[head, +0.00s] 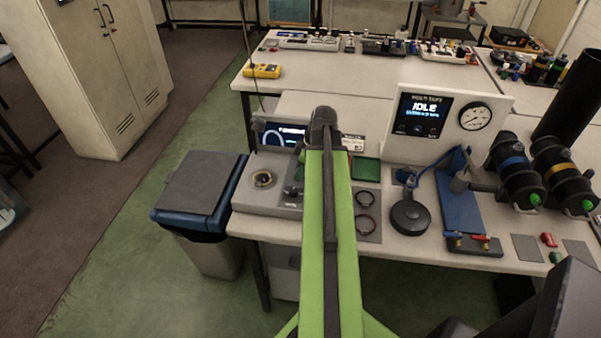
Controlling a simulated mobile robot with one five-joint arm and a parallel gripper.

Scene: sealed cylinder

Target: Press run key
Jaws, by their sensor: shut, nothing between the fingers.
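A white panel box (445,150) stands at the back right of the bench. Its dark screen (422,114) reads IDLE in large white letters, with smaller blue text below. Small marks show along the screen's lower edge, too small to read, so I cannot tell which is the run key. A round dial gauge (475,117) sits right of the screen. My green arm reaches forward over the bench, left of the panel box. Its dark far end is in front of a second instrument with a lit display (284,134). My gripper's fingers are hidden, so I see no contact with any key.
A blue stand (458,200) and a dark round weight-like object (409,217) are in front of the panel box. Two black cylinders (518,175) lie at the right. A grey-lidded bin (200,190) stands left of the bench. Green floor is open at the left.

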